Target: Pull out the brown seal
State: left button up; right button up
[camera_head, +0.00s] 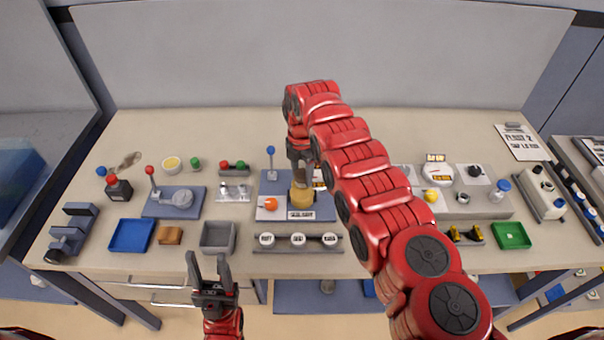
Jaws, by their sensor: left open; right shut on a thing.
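A golden-brown round piece, which looks like the brown seal (302,196), stands upright on a blue-grey base plate (325,207) with a white label at its front. My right gripper (301,182) points straight down over it and is shut on it. The fingers and arm hide part of the piece, so I cannot tell whether it is seated or lifted. My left gripper (208,258) is open and empty, in front of the table's near edge, away from the plate.
An orange ball (270,203) and a blue-knobbed lever (271,158) are beside the seal on its plate. A row of white round caps (298,240) lies in front. A grey tray (218,237), brown block (170,235) and blue tray (132,235) are to the left. My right arm covers the table's right middle.

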aim_at(302, 173)
jog(key=shift+r, duration=0.2)
jog(key=shift+r+p, duration=0.5)
jog(key=shift+r, duration=1.65)
